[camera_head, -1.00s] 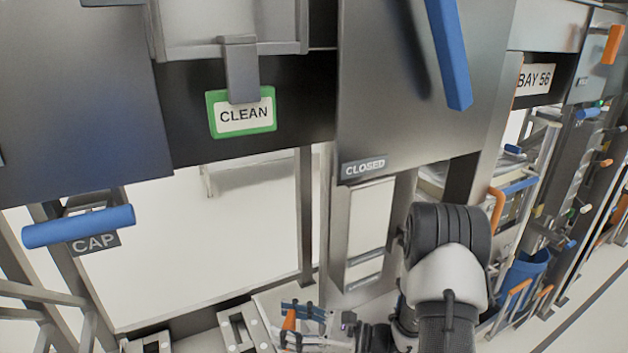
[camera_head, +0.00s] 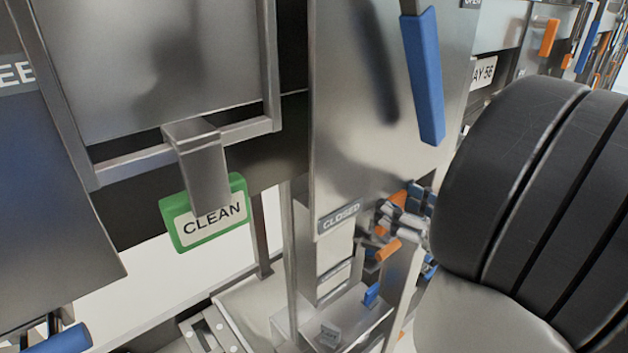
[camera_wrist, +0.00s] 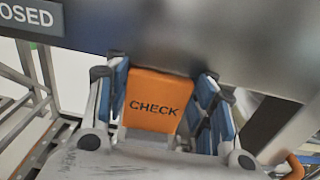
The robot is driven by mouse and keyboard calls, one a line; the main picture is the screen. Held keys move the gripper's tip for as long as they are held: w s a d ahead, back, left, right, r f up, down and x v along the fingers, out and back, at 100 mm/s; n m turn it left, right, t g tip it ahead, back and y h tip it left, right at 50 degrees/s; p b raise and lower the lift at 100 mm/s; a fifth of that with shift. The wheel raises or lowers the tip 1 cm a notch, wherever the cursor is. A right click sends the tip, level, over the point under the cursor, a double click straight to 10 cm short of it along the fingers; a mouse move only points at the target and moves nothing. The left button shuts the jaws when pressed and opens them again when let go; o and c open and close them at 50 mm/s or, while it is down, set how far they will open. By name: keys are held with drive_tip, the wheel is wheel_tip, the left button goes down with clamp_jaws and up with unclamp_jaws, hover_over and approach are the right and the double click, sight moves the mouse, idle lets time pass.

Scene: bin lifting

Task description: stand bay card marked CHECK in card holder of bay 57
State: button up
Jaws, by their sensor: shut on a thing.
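My gripper (camera_wrist: 162,100) is shut on the orange card marked CHECK (camera_wrist: 160,88), its blue-padded fingers on either side. The lettering faces the wrist camera upright. In the head view my gripper (camera_head: 408,207) and a bit of the orange card (camera_head: 398,198) show just right of the CLOSED label, partly hidden by my arm. A green-framed card marked CLEAN (camera_head: 212,220) hangs at a grey bracket (camera_head: 200,165), which covers part of its top edge. No bay 57 sign is readable, so I cannot tell which holder belongs to it.
A metal panel with a CLOSED label (camera_head: 339,216) and a blue handle (camera_head: 422,75) stands close to my gripper. A partly hidden bay 56 sign (camera_head: 483,73) is at the right. Below are a small tray (camera_head: 345,320) and a blue handle (camera_head: 62,340) at lower left.

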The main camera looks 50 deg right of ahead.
drive_tip(key=shift+d+r, duration=0.1)
drive_tip(key=shift+r, duration=0.2)
drive_tip(key=w, duration=0.4)
drive_tip(key=w+d, duration=0.1)
drive_tip(key=w, duration=0.9)
drive_tip(key=shift+d+b, duration=0.3)
drive_tip(key=shift+b, duration=0.1)
drive_tip(key=w, duration=0.3)
drive_tip(key=shift+w+d+f, duration=0.2)
drive_tip(key=shift+w+f, duration=0.05)
drive_tip(key=shift+f, duration=0.15)
drive_tip(key=shift+f+b, duration=0.3)
drive_tip(key=shift+f, duration=0.1)
drive_tip(key=shift+s, duration=0.15)
drive_tip(key=shift+f, duration=0.2)
drive_tip(key=o, duration=1.1)
drive_tip(key=shift+r, duration=0.15)
